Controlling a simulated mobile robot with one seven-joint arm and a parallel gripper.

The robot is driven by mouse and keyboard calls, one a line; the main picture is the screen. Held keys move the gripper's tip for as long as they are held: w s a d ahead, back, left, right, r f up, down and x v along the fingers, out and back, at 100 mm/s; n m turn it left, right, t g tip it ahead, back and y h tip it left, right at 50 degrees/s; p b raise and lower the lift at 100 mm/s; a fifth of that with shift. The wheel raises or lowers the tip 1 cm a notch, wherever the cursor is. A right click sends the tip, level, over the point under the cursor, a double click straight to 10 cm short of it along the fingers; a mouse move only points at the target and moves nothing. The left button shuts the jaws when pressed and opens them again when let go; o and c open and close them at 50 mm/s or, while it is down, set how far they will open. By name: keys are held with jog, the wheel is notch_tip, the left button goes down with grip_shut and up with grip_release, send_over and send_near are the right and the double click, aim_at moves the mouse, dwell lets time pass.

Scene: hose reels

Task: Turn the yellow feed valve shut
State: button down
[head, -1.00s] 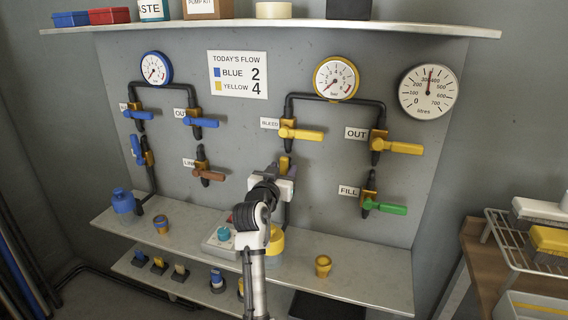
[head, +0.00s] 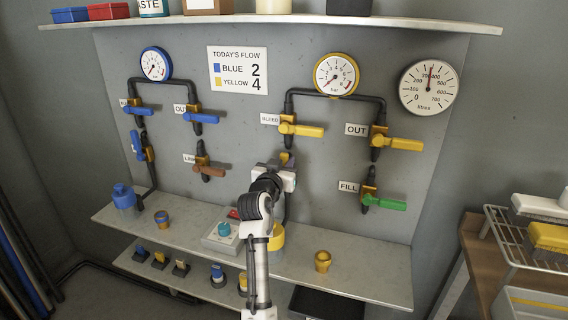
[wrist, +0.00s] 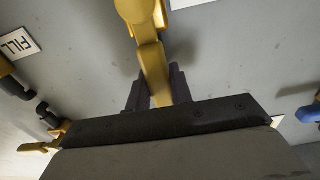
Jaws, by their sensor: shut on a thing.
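The yellow feed valve (head: 287,158) is on the pipe below the yellow BLEED valve, mostly hidden behind my gripper (head: 287,166) in the head view. In the wrist view its yellow lever (wrist: 153,68) runs down from the valve body (wrist: 143,12) to between my dark fingers (wrist: 157,88). My gripper is shut on this lever, with a finger on each side. The lever's far end is hidden by the gripper's own body. The head view does not show clearly how far the lever is turned.
The yellow BLEED lever (head: 302,130) sits just above my gripper. The OUT lever (head: 404,144) and green FILL lever (head: 386,204) are to the right, the brown LINK lever (head: 210,171) to the left. The shelf (head: 350,277) below holds a yellow cup (head: 322,261) and a switch box (head: 214,238).

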jog(key=shift+f, duration=0.1)
jog(key=d+m+b, duration=0.1)
jog(key=b, duration=0.1)
jog(key=d+m+b, duration=0.1)
jog(key=m+b, duration=0.1)
jog(key=s+d+f+m+b, duration=0.1)
jog(key=m+b, duration=0.2)
jog(key=d+f+m+b, duration=0.1)
jog(key=m+b, duration=0.1)
jog(key=d+f+m+b, duration=0.1)
jog(key=shift+s+d+m, duration=0.1)
jog(key=shift+s+m, duration=0.2)
jog(key=shift+s, duration=0.05)
jog(key=m+b, duration=0.1)
jog(key=d+f+m+b, duration=0.1)
jog(key=m+b, duration=0.1)
jog(key=f+m+b, duration=0.1)
jog(key=shift+s+d+f, duration=0.15)
jog(key=shift+s+d, duration=0.05)
jog(key=shift+s, duration=0.05)
jog(key=shift+d+f+m+b, duration=0.15)
jog(key=shift+f+m+b, duration=0.4)
jog(key=shift+m+b, duration=0.45)
jog(key=shift+d+f+m+b, duration=0.1)
jog(key=shift+f+m+b, duration=0.5)
jog(key=shift+m, duration=0.6)
jog(key=c, duration=1.2)
grip_release()
jog(key=shift+c, duration=0.2)
jog(key=shift+s+r, duration=0.1)
